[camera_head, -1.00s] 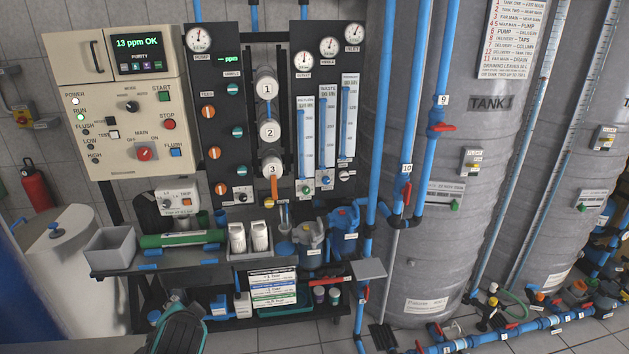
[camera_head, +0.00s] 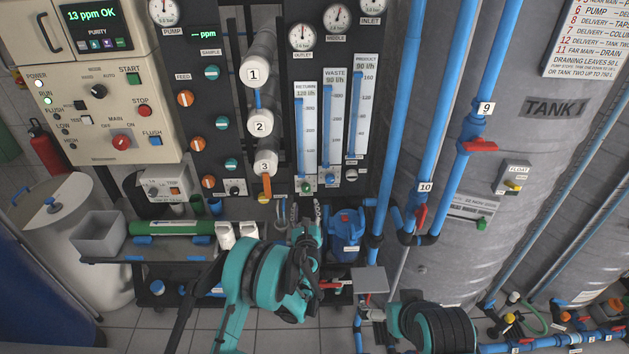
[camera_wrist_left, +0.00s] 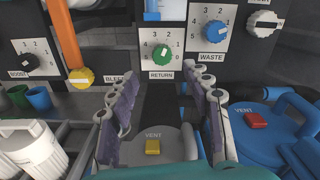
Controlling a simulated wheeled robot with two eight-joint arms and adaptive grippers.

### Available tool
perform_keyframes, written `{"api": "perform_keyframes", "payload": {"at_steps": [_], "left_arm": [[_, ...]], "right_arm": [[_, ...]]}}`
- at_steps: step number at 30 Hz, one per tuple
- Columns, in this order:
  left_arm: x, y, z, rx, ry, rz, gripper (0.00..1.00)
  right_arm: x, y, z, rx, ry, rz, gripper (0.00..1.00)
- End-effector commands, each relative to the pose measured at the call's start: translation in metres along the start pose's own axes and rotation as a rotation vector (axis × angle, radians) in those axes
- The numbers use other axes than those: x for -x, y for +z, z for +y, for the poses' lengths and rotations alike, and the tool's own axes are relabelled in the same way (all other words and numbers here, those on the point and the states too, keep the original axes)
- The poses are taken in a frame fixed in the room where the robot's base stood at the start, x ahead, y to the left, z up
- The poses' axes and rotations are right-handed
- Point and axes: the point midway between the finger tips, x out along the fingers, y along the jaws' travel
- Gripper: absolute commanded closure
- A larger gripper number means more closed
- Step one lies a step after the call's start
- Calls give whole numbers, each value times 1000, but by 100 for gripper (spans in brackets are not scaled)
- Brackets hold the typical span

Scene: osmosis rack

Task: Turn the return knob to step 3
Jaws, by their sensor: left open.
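The return knob (camera_wrist_left: 161,54) is a small green knob with a white mark on a white dial plate, above the label RETURN. Its mark points upward and slightly right, roughly toward the 2; the exact step is hard to read. In the head view, the knob (camera_head: 306,187) sits below the return flow tube. My left gripper (camera_head: 305,211) is just below and in front of it. In the left wrist view, the open fingers of the left gripper (camera_wrist_left: 162,80) stand either side below the knob, apart from it and empty.
The blue waste knob (camera_wrist_left: 215,32) is right of the return knob. The yellow bleed knob (camera_wrist_left: 81,78) and orange pipe (camera_wrist_left: 66,35) are left. A grey housing with a yellow vent button (camera_wrist_left: 153,146) lies below the fingers, and a blue housing (camera_wrist_left: 275,130) to the right.

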Motion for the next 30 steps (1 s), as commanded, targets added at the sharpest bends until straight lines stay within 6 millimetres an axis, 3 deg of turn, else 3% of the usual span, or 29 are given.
{"api": "perform_keyframes", "payload": {"at_steps": [5,15,27,28,30], "left_arm": [[-13,-5,-2,-25,-7,-3,50],[-66,-5,-2,-21,-6,-3,50],[-77,-4,-2,-20,-7,-3,50],[-77,-4,-2,-20,-7,-3,53],[-77,-3,-2,-20,-7,-3,72]], "right_arm": [[-1,1,0,0,0,0,0],[-7,5,0,0,0,0,0],[-7,6,0,0,0,0,0],[-7,5,0,0,0,0,0],[-7,5,0,0,0,0,0]]}}
